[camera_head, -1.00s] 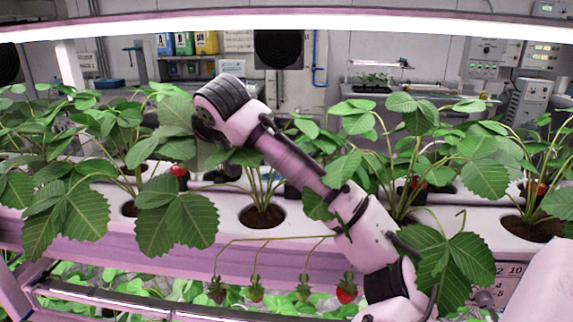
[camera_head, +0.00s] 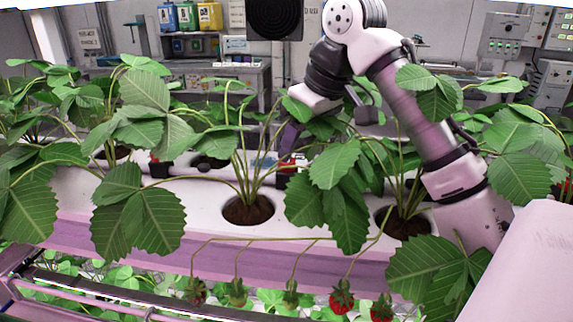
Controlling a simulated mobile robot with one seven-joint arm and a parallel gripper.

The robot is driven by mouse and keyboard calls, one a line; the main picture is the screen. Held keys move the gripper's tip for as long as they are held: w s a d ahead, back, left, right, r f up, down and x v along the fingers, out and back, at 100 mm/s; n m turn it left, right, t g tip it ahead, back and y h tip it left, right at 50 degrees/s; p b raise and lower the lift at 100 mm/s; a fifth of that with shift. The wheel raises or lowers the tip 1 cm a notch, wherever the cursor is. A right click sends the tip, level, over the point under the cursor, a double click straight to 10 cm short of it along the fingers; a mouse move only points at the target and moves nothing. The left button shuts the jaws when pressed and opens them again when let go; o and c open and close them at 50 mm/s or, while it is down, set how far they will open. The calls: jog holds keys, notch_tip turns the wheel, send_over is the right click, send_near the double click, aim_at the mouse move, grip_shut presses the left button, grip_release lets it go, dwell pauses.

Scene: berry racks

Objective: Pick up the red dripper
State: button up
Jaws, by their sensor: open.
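A small red piece (camera_head: 288,167), which could be the red dripper, shows behind the white planting gutter right of the middle pot; leaves hide much of it and its exact shape is unclear. Another small red piece (camera_head: 155,166) on a dark holder shows farther left. My gripper (camera_head: 325,125) points down above and slightly right of the nearer red piece. It is open, with its fingertips partly hidden by strawberry leaves. It appears apart from the red piece, with nothing visibly held.
Strawberry plants grow from holes in the white gutter (camera_head: 75,205), and their leaves crowd around my arm. Several berries, including a red one (camera_head: 341,300), hang along the front on thin stems. A bench with coloured containers (camera_head: 210,17) stands behind.

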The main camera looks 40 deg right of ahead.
aim_at(292, 162)
jog(key=shift+x, duration=2)
jog(key=shift+r, duration=0.1)
jog(key=c, duration=1)
